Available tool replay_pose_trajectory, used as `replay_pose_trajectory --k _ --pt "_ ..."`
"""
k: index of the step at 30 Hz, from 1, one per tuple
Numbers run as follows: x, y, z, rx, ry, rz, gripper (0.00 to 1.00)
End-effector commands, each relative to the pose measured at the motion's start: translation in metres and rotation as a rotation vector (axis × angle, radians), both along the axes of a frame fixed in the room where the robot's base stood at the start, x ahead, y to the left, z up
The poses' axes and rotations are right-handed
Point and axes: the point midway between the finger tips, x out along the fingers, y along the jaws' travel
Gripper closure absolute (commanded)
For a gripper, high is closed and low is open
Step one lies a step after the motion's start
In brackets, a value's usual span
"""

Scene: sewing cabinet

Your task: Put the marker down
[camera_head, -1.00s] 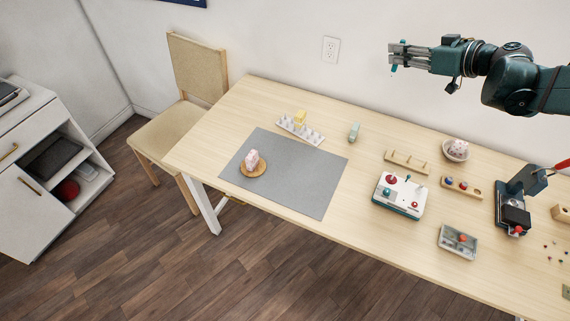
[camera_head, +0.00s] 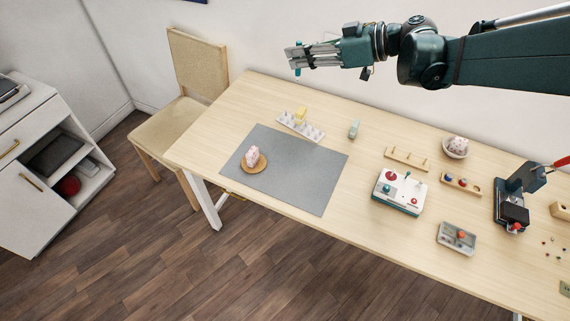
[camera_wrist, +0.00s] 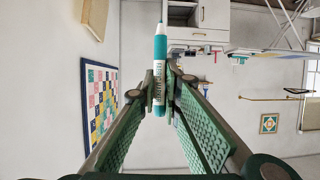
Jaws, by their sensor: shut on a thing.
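My gripper (camera_head: 291,56) is raised in the air above the back of the table, near the wall. It is shut on the marker. In the wrist view the marker (camera_wrist: 160,72) is teal and white with printed lettering. It sits between the two green finger pads (camera_wrist: 161,100), with its tip pointing up in the picture.
On the mat stands a round wooden coaster (camera_head: 254,168) with a pink patterned item. A white spool rack (camera_head: 301,129) stands behind it and a small green item (camera_head: 353,129) right of that. Control box (camera_head: 398,192), peg rack (camera_head: 408,158) and bowl (camera_head: 456,150) crowd the right. The mat's right part is bare.

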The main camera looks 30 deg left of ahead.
Motion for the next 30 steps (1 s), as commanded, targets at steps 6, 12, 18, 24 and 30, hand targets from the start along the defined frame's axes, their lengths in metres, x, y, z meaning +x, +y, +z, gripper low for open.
replay_pose_trajectory --k 6,12,18,24,30 --pt "-0.026 0.022 -0.002 0.000 0.001 0.065 0.97" --pt "-0.025 0.020 -0.032 0.000 0.001 0.061 0.97" --pt "-0.024 0.020 -0.071 0.000 0.001 0.060 0.97" --pt "-0.024 0.020 -0.117 0.000 0.001 0.060 0.97" --pt "-0.024 0.020 -0.160 0.000 0.001 0.060 0.97"
